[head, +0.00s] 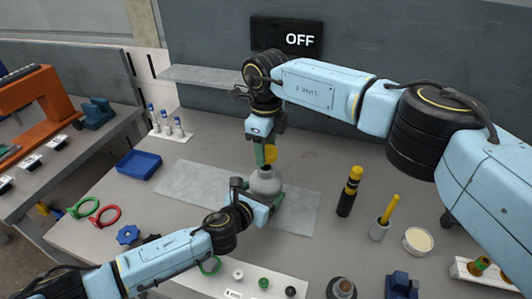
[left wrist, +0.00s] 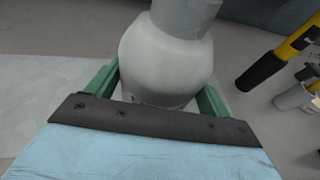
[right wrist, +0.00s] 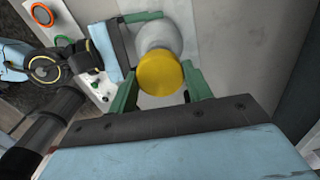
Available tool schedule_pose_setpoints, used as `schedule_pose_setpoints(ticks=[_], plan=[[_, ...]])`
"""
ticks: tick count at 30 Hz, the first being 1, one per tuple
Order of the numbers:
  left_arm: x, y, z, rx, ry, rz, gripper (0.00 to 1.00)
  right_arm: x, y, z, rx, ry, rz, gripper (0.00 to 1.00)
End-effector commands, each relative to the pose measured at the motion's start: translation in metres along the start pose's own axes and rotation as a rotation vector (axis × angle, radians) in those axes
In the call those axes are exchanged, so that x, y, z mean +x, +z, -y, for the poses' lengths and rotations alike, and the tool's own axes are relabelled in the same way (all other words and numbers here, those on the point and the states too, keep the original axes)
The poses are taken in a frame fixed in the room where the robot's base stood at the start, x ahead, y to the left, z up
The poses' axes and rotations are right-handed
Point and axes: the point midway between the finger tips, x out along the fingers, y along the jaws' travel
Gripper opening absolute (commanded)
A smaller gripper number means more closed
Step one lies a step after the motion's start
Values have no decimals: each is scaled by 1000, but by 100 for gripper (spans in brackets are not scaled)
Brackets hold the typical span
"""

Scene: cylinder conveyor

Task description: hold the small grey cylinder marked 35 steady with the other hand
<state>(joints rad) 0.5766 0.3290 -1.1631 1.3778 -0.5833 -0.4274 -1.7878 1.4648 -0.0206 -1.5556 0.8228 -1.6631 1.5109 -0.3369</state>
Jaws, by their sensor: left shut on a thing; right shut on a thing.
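The small grey cylinder (head: 266,184) stands upright on the bench, with a rounded body and a narrower neck. A yellow cap (head: 271,153) tops it; it also shows as a yellow disc in the right wrist view (right wrist: 161,73). My left gripper (head: 260,190) is shut on the grey body from the side, its green fingers either side of it in the left wrist view (left wrist: 160,88). My right gripper (head: 264,156) points down from above and is shut on the yellow cap, its green fingers flanking it in the right wrist view (right wrist: 162,88). No 35 mark is readable.
A pale flat plate (head: 200,185) lies under the cylinder. A black-and-yellow tool (head: 349,192), a grey cup with a yellow stick (head: 380,228) and a round cream-filled dish (head: 418,240) stand to the right. A blue tray (head: 139,165) lies left. A wall display (head: 287,38) reads OFF.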

Motion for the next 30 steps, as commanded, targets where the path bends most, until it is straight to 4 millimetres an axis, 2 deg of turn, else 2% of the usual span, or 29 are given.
schedule_pose_setpoints(ticks=[3,10,11,15,24,30], plan=[[0,-2,0,0,1,-3,16,-15,0,0,-1,0,2,22],[0,-2,0,0,1,-3,16,-18,0,0,0,2,0,22],[0,-2,0,0,1,-3,81,-18,0,0,0,2,0,22],[0,-1,0,0,1,-2,100,-18,0,0,0,2,0,22],[-2,0,0,0,0,-1,100,-18,0,0,0,1,0,22],[-24,0,-1,1,0,-3,100,-24,0,0,0,1,0,22]])
